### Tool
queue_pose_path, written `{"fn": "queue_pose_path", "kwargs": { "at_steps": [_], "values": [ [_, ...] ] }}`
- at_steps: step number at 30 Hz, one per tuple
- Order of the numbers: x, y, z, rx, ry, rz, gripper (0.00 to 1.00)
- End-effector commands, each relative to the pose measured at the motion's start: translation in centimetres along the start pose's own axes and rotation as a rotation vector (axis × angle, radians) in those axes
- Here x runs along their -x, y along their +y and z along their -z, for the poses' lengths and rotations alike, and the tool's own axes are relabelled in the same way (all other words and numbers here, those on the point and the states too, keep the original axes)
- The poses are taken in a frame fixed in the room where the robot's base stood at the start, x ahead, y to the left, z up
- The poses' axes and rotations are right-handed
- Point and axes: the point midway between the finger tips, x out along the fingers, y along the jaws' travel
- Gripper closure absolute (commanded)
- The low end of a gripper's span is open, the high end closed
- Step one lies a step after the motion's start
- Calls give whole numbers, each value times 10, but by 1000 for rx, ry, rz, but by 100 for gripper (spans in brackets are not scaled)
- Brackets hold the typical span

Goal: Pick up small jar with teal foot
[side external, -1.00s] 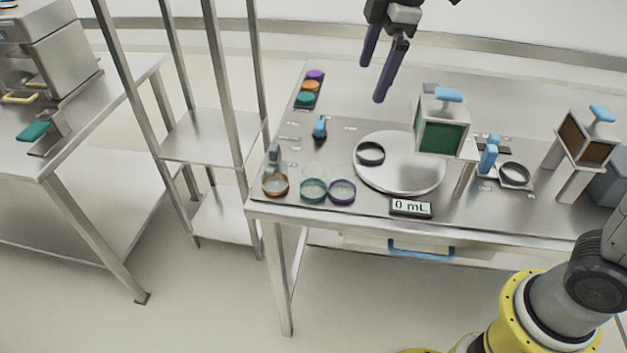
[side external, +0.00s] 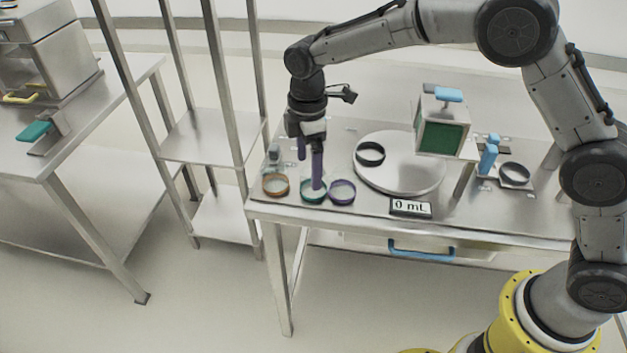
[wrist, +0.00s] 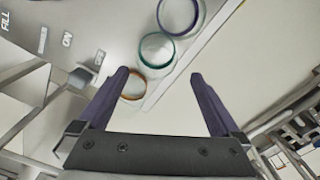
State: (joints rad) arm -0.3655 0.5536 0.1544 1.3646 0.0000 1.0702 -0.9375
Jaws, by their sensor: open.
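The small clear jar with the teal foot (side external: 307,196) stands near the front left corner of the steel table, between an orange-footed jar (side external: 275,186) and a purple-footed jar (side external: 343,191). My gripper (side external: 310,170) points down at it, and one purple finger hides part of the jar in the side view. In the wrist view the teal-footed jar (wrist: 157,50) lies just beyond the fingertips of my gripper (wrist: 160,74). The fingers are apart with nothing held between them. The side view does not settle whether a finger touches the jar.
The orange-footed jar (wrist: 131,84) is close to the left finger in the wrist view, the purple-footed jar (wrist: 180,16) farther off. A round plate (side external: 400,185) with a dark ring, a "0 mL" display (side external: 410,208) and a green-fronted box (side external: 441,138) stand to the right.

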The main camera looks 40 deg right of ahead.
Motion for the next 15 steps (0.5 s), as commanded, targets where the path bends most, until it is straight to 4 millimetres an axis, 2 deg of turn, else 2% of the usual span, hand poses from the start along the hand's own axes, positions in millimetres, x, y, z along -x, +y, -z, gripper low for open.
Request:
{"fn": "queue_pose_path", "kwargs": {
  "at_steps": [7,15],
  "values": [
    [-18,2,-2,-1,-1,1,0],
    [-54,6,-6,0,-1,1,0]
  ]
}}
